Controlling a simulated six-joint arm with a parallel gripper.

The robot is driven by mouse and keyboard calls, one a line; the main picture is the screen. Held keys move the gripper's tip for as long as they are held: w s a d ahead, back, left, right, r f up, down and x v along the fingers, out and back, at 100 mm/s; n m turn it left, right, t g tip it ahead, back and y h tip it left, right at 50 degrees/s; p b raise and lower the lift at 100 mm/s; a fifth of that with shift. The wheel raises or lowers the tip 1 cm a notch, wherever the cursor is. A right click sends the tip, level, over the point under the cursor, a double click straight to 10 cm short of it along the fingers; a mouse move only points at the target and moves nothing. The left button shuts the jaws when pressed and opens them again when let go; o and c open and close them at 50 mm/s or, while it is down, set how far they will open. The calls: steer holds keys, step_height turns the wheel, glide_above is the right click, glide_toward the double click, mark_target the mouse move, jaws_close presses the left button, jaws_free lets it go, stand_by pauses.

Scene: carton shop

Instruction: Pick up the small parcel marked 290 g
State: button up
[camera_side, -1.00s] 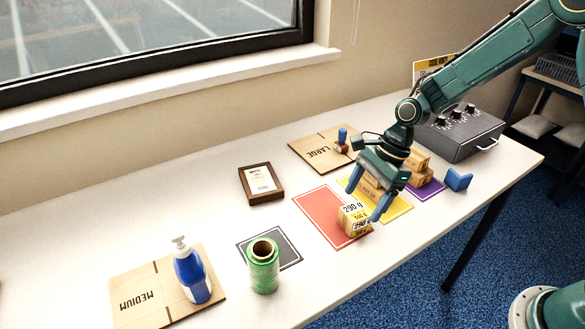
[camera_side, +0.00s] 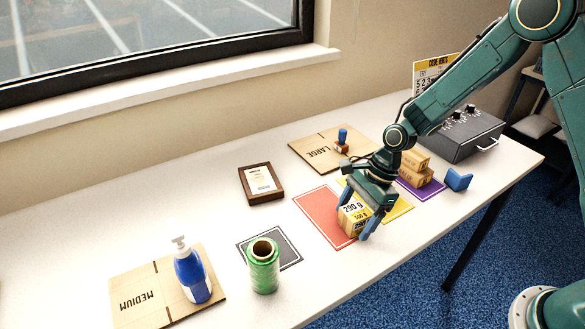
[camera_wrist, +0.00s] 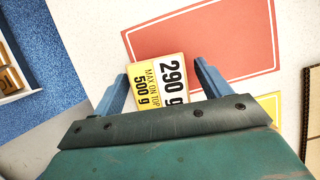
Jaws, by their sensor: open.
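I cannot tell whether either finger touches the parcel. The parcel's near part is hidden behind the gripper body in that view.
A yellow mat (camera_side: 400,211) lies just right of the parcel. Stacked cartons (camera_side: 416,168) stand on the purple mat (camera_side: 427,190), with a blue bracket (camera_side: 458,180) beside it. A green roll (camera_side: 263,268) and blue bottle (camera_side: 192,275) stand left. The table's front edge is close.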

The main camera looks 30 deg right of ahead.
mark_target(356, 211)
stand_by(0.3)
steer(key=c, duration=1.3)
steer(key=shift+o, duration=0.2)
steer(key=shift+r, duration=0.1)
step_height(356, 211, up, 20)
